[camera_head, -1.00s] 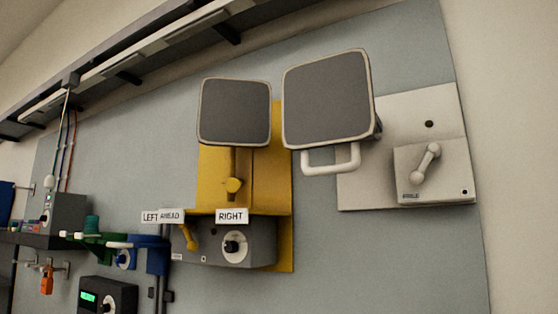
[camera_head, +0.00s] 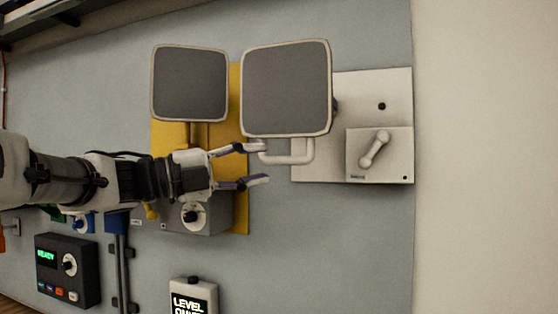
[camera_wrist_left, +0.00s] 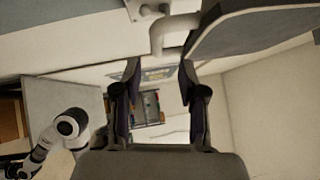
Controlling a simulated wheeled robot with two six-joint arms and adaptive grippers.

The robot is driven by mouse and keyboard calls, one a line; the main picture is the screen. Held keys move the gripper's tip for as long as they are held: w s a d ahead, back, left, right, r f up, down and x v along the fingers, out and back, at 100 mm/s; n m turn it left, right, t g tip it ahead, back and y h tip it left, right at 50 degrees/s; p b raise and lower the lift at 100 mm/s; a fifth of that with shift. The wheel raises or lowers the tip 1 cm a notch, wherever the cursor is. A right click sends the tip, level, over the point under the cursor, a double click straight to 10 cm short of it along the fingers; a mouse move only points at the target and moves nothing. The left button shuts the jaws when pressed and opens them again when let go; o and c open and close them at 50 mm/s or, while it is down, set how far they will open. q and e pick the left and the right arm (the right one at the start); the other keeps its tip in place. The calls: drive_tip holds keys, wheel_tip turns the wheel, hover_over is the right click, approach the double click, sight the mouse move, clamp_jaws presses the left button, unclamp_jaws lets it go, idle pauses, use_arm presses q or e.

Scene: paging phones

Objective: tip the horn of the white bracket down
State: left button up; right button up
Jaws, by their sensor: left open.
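The horn (camera_head: 286,88) of the white bracket (camera_head: 350,85) is a grey square face with a pale rim; it faces out and covers the bracket's left part. A white U-shaped handle (camera_head: 292,159) hangs under it. My left gripper (camera_head: 265,163) is open and empty, its fingertips at the handle's left end; I cannot tell whether they touch it. In the left wrist view, the open fingers (camera_wrist_left: 160,78) point towards the handle (camera_wrist_left: 158,38), and the horn's edge (camera_wrist_left: 250,45) is at upper right. My right gripper is not in view.
A second grey square horn (camera_head: 190,83) on a yellow bracket (camera_head: 241,205) is to the left, behind my arm. The white plate's lever box (camera_head: 395,150) is to the right. A dark READY box (camera_head: 68,268) and a LEVEL box (camera_head: 193,297) are below. The panel below the handle is clear.

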sight(284, 160)
use_arm(q)
drive_tip(key=p+x, duration=0.1)
drive_tip(key=x, duration=0.2)
drive_tip(key=w+p+x, duration=0.1)
drive_tip(key=p+x, duration=0.1)
drive_tip(key=x, duration=0.1)
drive_tip(key=shift+a, duration=0.2)
drive_tip(key=shift+s+d, duration=0.15)
drive_tip(key=shift+d, duration=0.4)
drive_tip(key=shift+a+f, duration=0.1)
drive_tip(key=shift+c, duration=0.6)
drive_tip(key=shift+w+a, duration=0.15)
drive_tip(key=shift+w, duration=0.1)
clamp_jaws()
drive_tip(key=shift+f, duration=0.1)
